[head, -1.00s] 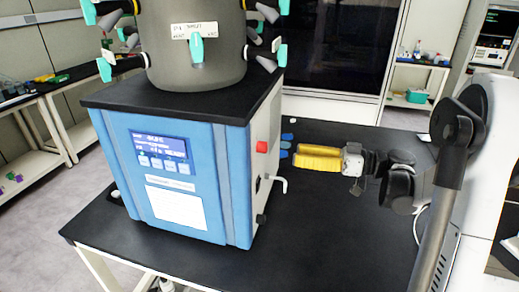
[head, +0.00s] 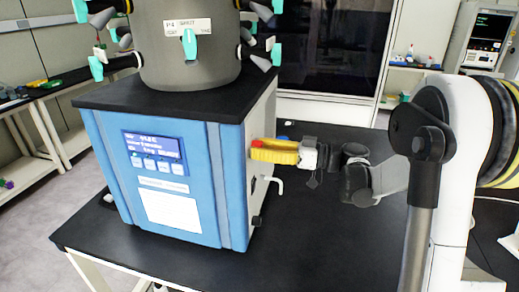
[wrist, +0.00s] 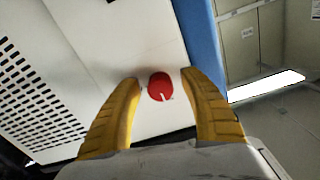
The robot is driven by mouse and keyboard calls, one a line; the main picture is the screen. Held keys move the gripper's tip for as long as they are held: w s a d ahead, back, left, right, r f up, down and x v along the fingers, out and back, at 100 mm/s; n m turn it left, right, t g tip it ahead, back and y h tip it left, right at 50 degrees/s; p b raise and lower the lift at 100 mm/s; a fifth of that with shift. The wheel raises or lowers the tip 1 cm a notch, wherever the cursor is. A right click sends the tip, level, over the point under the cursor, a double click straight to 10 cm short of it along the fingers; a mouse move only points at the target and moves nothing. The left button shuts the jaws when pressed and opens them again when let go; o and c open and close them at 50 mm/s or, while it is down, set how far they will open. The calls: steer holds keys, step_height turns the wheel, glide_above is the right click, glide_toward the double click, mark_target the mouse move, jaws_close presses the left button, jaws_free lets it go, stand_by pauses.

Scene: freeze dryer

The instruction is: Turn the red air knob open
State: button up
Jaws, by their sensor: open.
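The red air knob (wrist: 160,87) is a round red knob with a white mark, on the white side panel of the blue freeze dryer (head: 213,190). In the wrist view it lies between the two yellow fingertips of my gripper (wrist: 160,76), with a gap on both sides. I cannot tell how deep the fingertips reach around it. In the head view my gripper (head: 254,151) is open at the dryer's right side and mostly hides the knob.
A white bent spout (head: 274,182) and a dark fitting (head: 257,221) stick out of the side panel below my gripper. The black table (head: 330,235) is clear to the right of the dryer. A grey chamber with teal valves (head: 190,45) stands on top.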

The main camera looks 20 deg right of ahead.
jaws_close()
steer(key=shift+m, duration=0.3)
steer(key=m, duration=0.3)
steer(key=shift+m, duration=0.4)
steer(key=m, duration=0.4)
steer(key=shift+s, duration=0.1)
steer(key=m, duration=0.5)
steer(key=shift+r, duration=0.15)
steer(key=shift+m, duration=2.2)
